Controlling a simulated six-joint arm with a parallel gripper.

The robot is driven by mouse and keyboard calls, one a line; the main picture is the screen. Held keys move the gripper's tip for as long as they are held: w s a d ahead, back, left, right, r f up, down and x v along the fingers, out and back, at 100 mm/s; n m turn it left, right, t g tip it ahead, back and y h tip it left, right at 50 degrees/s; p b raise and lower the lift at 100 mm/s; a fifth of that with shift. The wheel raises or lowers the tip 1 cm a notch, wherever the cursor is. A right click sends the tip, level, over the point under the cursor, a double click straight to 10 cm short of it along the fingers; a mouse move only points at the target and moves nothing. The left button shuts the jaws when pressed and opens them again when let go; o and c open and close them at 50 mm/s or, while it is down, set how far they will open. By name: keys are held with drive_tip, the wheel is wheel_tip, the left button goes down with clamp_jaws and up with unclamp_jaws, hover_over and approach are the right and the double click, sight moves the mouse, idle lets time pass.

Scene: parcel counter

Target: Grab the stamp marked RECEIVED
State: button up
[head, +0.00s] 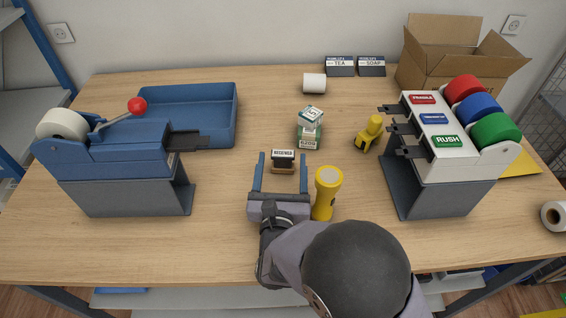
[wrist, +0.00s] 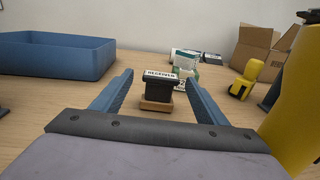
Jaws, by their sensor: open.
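The stamp marked RECEIVED (head: 283,160) stands upright on the table, with a dark body, a white label on top and a brown base. It also shows in the wrist view (wrist: 158,91). My gripper (head: 283,157) is open, its two blue fingers pointing away from me. In the wrist view my gripper (wrist: 162,85) has one finger on each side of the stamp, with gaps on both sides. The stamp is not held.
A yellow flashlight (head: 326,192) stands just right of my gripper. Small boxes (head: 309,130) sit behind the stamp, a yellow object (head: 369,133) to the right. A blue tray (head: 226,120) is at left, a label dispenser (head: 445,168) at right.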

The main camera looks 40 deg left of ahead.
drive_tip(key=shift+f+p+x, duration=0.15)
drive_tip(key=shift+p+x, duration=0.45)
drive_tip(key=shift+x, duration=1.15)
drive_tip(key=shift+f+p+x, duration=0.1)
drive_tip(key=shift+p+x, duration=0.45)
drive_tip(key=shift+x, duration=1.2)
drive_tip(key=shift+d, duration=0.1)
drive_tip(key=c, duration=1.1)
drive_tip(key=shift+c, duration=0.2)
drive_tip(key=shift+r, duration=0.1)
wheel_tip(320, 180, up, 18)
drive_tip(key=b, duration=0.2)
